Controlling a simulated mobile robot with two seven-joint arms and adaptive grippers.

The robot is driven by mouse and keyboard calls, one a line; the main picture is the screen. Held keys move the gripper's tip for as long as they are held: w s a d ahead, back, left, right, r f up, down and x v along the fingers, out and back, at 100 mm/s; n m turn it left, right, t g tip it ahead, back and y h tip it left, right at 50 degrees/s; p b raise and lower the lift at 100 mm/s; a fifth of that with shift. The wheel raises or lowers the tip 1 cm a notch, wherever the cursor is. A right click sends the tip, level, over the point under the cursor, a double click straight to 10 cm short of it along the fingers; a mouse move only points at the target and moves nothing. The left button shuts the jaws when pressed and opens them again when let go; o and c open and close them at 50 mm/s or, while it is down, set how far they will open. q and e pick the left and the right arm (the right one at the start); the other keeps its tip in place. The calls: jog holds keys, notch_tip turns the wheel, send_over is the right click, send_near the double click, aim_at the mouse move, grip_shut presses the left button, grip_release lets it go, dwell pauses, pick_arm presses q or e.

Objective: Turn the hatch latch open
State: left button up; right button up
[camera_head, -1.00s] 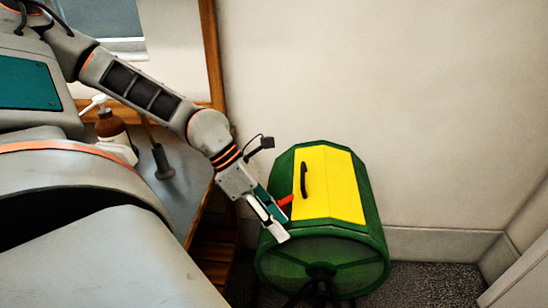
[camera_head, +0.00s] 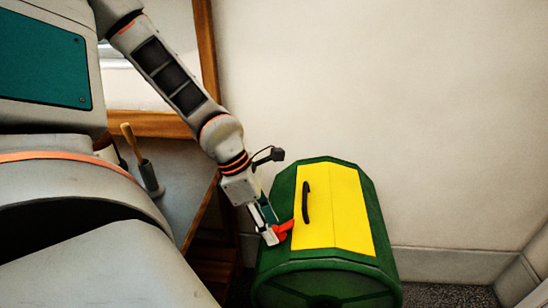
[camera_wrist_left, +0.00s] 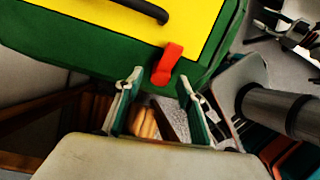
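The hatch is a yellow panel (camera_head: 335,225) with a black handle (camera_head: 306,203) on a green drum (camera_head: 372,215). Its red latch (camera_head: 283,230) sits at the panel's left edge, and it also shows in the left wrist view (camera_wrist_left: 168,62). My left gripper (camera_head: 270,238) is at the latch. In the left wrist view its fingers (camera_wrist_left: 160,84) are apart, with the latch just beyond and near the right fingertip; I cannot tell whether they touch. Grey parts at the upper right of that view may be my right gripper (camera_wrist_left: 297,32); its fingers are unclear.
A grey table (camera_head: 178,185) with a dark holder (camera_head: 151,178) and a wooden-handled tool (camera_head: 131,142) stands left of the drum. A wall (camera_head: 400,100) is behind the drum. Some dark floor (camera_head: 450,296) is clear at the lower right.

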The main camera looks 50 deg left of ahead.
pick_arm(q)
jog(key=shift+w+d+f, duration=0.1)
jog(key=shift+d+f, duration=0.1)
jog(key=shift+f, duration=0.3)
grip_shut()
